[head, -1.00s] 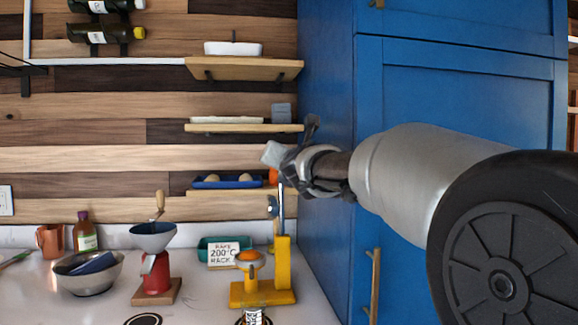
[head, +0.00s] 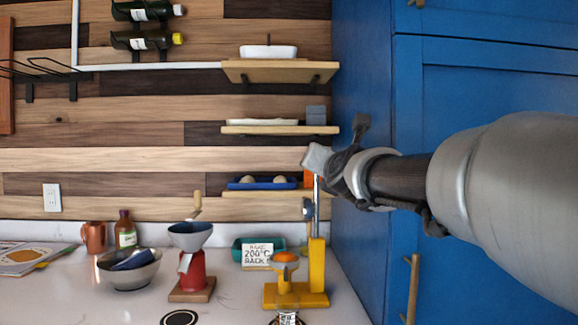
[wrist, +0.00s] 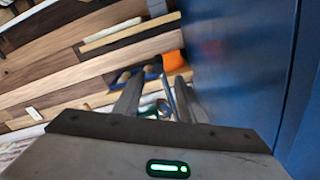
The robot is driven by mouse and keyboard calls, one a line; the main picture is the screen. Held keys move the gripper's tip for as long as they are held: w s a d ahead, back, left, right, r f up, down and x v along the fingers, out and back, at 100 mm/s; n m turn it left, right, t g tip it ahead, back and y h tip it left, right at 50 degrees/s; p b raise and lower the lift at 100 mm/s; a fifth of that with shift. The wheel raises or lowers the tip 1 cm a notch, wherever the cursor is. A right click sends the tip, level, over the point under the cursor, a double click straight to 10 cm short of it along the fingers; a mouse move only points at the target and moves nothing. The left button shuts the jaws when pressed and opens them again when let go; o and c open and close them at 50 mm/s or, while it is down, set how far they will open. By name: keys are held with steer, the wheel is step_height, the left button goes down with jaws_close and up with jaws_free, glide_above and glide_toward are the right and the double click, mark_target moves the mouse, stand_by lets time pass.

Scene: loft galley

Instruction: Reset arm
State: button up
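My arm reaches in from the right in the head view, in front of the blue cabinet (head: 480,85). How far the fingertips are from the shelf is hard to tell.
The counter holds a steel bowl (head: 133,275), a red grinder (head: 192,270), a yellow press (head: 316,265), a teal dish with a sign (head: 257,254), and a copper mug (head: 94,237). Wall shelves (head: 280,130) stand behind. The cabinet side is close to my arm.

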steer(key=shift+s+r, duration=0.1)
steer(key=shift+s, duration=1)
steer(key=s+d+f+m+g, duration=0.2)
steer(key=s+f+m+g, duration=1)
steer(key=s+f+m, duration=2)
step_height(320, 180, up, 28)
steer(key=n+p, duration=0.1)
steer(key=p, duration=2.7)
steer(key=shift+s+f, duration=0.2)
steer(key=shift+s, duration=0.2)
steer(key=shift+d, duration=0.1)
